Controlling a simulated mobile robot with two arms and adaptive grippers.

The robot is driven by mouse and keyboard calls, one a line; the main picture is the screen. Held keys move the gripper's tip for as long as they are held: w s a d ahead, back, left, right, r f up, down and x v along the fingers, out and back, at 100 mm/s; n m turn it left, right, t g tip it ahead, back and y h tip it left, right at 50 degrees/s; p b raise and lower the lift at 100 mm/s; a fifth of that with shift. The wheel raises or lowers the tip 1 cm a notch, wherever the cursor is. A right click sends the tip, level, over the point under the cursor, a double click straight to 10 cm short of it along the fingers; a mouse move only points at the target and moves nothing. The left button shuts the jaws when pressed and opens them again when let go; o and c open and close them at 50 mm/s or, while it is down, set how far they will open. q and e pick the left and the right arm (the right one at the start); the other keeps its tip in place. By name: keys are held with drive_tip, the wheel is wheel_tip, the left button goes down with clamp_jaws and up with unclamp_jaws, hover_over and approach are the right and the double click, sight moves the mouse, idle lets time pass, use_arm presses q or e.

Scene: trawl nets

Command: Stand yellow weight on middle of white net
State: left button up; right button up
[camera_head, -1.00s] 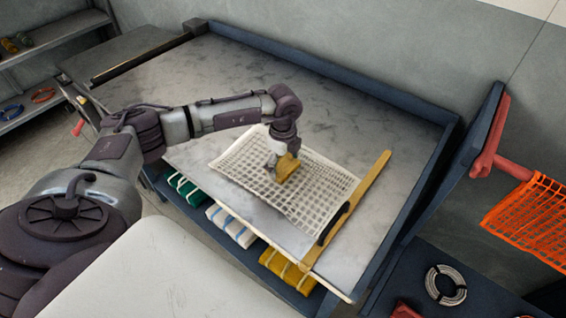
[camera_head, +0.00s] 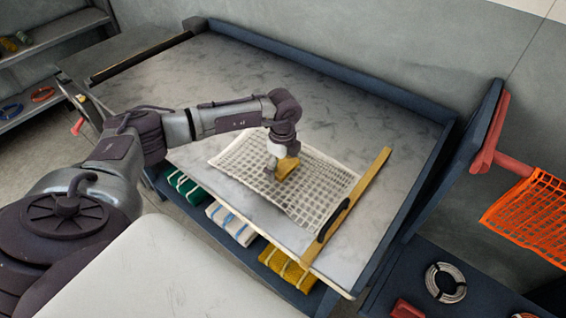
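The white net (camera_head: 315,190) lies flat on the grey marbled table, its right end against a yellow bar. The yellow weight (camera_head: 287,167) is a small block over the middle-left part of the net. My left gripper (camera_head: 275,172) points down right at the weight, with a finger on its left side. The gripper partly hides the weight. I cannot tell whether the fingers are closed on it, or whether the weight touches the net. My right gripper is not in view.
The yellow bar (camera_head: 352,205) with a black handle (camera_head: 333,222) crosses the table at the net's right end. A raised blue rim (camera_head: 340,72) edges the table's back. Folded nets sit on a shelf below the front edge. An orange net (camera_head: 535,218) hangs at the right. The table's back is clear.

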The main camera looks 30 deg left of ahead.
use_arm(q)
drive_tip(key=shift+w+f, duration=0.1)
drive_tip(key=shift+f, duration=0.1)
drive_tip(key=shift+r, duration=0.2)
wheel_tip(320, 180, up, 13)
drive_tip(key=shift+w+r+b, duration=0.1)
drive_tip(key=shift+r+b, duration=0.05)
drive_tip(key=shift+b, duration=0.6)
